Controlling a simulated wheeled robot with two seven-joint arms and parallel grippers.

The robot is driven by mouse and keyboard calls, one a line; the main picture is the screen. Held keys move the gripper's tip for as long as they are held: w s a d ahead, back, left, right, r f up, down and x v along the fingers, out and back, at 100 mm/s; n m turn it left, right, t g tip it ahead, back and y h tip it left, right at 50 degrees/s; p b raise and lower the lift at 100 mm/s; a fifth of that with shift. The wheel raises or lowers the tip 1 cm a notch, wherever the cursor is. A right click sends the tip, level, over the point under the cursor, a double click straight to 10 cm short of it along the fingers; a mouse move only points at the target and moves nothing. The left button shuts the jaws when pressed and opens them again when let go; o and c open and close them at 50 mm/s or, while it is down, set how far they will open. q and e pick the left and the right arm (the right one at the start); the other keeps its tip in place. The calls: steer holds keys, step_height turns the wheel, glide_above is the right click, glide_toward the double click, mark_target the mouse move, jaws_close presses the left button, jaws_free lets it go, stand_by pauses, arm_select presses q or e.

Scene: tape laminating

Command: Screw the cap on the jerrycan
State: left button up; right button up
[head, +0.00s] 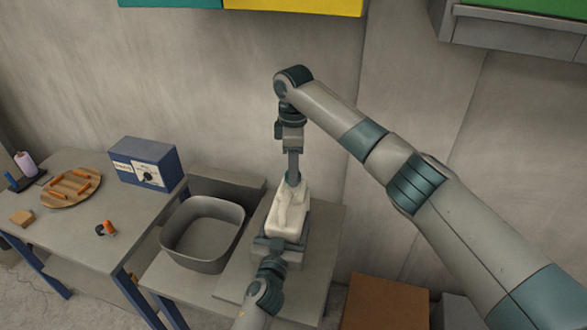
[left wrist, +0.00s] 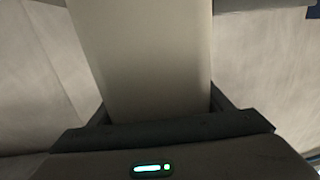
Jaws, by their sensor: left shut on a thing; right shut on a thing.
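The white jerrycan (head: 288,214) stands upright on the right part of the low table, and its pale body fills the middle of the left wrist view (left wrist: 148,60). My left gripper (head: 282,240) is shut around the lower body of the jerrycan from the near side; its dark fingers flank the can in the left wrist view (left wrist: 158,112). My right gripper (head: 292,172) points down over the top of the jerrycan and is shut on a small dark teal piece, seemingly the cap (head: 292,180). The fingers partly hide it, and I cannot tell how it sits on the neck.
An empty grey basin (head: 203,262) stands left of the jerrycan. The table (head: 85,235) further left holds a blue box (head: 146,165), a round wooden board (head: 71,188) with orange pieces, and small loose items. A brown box (head: 385,300) stands at the lower right. The wall is close behind.

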steer(key=m, duration=0.6)
steer(key=shift+a+r+m, duration=0.1)
steer(key=shift+m, duration=0.2)
steer(key=m, duration=1.7)
steer(key=o, duration=1)
steer(key=shift+r, duration=2.15)
